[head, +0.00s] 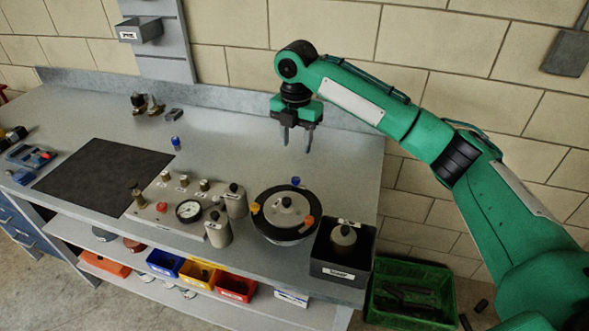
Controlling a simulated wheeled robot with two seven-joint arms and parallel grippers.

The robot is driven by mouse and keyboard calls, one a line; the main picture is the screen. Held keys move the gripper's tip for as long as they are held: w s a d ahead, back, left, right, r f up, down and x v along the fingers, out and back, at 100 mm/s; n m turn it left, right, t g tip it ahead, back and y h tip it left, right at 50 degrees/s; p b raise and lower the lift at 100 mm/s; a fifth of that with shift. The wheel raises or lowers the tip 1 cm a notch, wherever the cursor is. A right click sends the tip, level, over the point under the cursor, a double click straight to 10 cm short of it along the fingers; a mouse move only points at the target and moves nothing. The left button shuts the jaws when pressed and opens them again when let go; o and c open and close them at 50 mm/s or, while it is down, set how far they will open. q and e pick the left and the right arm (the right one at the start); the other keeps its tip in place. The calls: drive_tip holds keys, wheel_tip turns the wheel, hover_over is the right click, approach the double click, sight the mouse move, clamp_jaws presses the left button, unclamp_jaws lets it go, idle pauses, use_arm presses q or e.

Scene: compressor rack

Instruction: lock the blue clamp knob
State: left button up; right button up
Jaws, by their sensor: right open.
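The blue clamp knob (295,181) stands at the back rim of a dark round fixture (283,238) on the grey bench. A pale disc (276,210) with a black knob on top sits in the fixture. A yellow knob (255,208) is at its left and an orange knob (309,221) at its right front. My right gripper (297,143) is open and empty, fingers pointing down, above the bench and apart from the blue knob, which lies below it in the picture. Whether the knob is locked cannot be told. My left gripper is not in view.
A gauge panel (163,213) and grey cylinders (218,232) stand left of the fixture. A dark bin (340,270) holding another cylinder stands at its right front. A small blue-topped item (176,143) stands near a black mat (105,177). The bench behind the fixture is clear.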

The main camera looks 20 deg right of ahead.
hover_over(296, 179)
wheel_tip(296, 179, down, 6)
drive_tip(key=shift+w+f+p, duration=0.1)
drive_tip(key=shift+p, duration=0.35)
wheel_tip(296, 179, down, 4)
drive_tip(key=shift+f+p, duration=0.25)
drive_tip(key=shift+p, duration=0.05)
drive_tip(key=shift+f, duration=0.35)
drive_tip(key=shift+c, duration=0.9)
clamp_jaws()
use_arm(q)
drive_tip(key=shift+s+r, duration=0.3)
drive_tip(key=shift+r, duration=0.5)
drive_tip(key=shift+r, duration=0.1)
use_arm(e)
drive_tip(key=shift+r, duration=0.1)
